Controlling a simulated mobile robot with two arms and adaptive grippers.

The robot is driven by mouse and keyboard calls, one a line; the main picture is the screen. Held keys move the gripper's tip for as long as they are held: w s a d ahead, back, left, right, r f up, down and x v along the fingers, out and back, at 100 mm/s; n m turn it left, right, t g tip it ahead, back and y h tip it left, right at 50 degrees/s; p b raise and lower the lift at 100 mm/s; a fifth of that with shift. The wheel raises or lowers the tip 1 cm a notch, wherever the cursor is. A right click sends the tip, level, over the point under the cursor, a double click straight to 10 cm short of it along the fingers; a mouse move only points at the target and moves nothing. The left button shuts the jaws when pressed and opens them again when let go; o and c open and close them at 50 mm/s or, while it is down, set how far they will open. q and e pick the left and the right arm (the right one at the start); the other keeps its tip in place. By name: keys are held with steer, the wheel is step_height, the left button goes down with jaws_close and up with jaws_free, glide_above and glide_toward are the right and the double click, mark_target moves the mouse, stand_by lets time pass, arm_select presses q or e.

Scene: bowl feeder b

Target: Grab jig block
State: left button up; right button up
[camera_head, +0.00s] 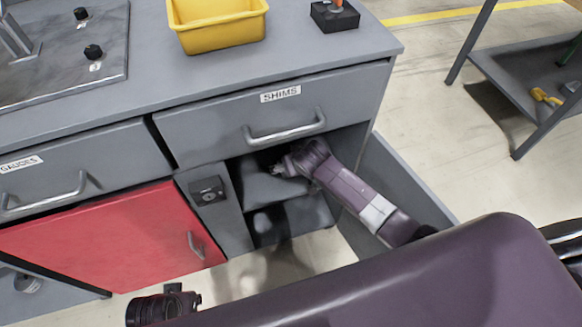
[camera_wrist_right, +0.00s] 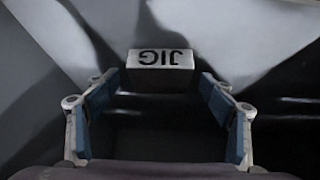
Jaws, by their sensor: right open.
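The jig block (camera_wrist_right: 160,68) is a small block with a pale face lettered JIG, upside down in the right wrist view. It lies ahead of my right gripper (camera_wrist_right: 159,82), centred between the fingertips. The blue-padded fingers are spread on either side, with a gap to the block on each side. In the head view my right arm reaches into the open compartment under the SHIMS drawer, and the right gripper (camera_head: 280,169) is partly inside it. The block is not distinguishable in the head view.
The SHIMS drawer (camera_head: 265,115) is shut just above my right arm. The open grey door (camera_head: 395,185) stands to the right of the arm. A shut red door (camera_head: 125,235) is at left. A yellow bin (camera_head: 222,32) and a black block (camera_head: 335,17) stand on the counter.

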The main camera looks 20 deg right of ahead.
steer(key=c, duration=1.5)
steer(key=shift+w, duration=0.1)
steer(key=shift+c, duration=0.5)
steer(key=shift+r, duration=0.2)
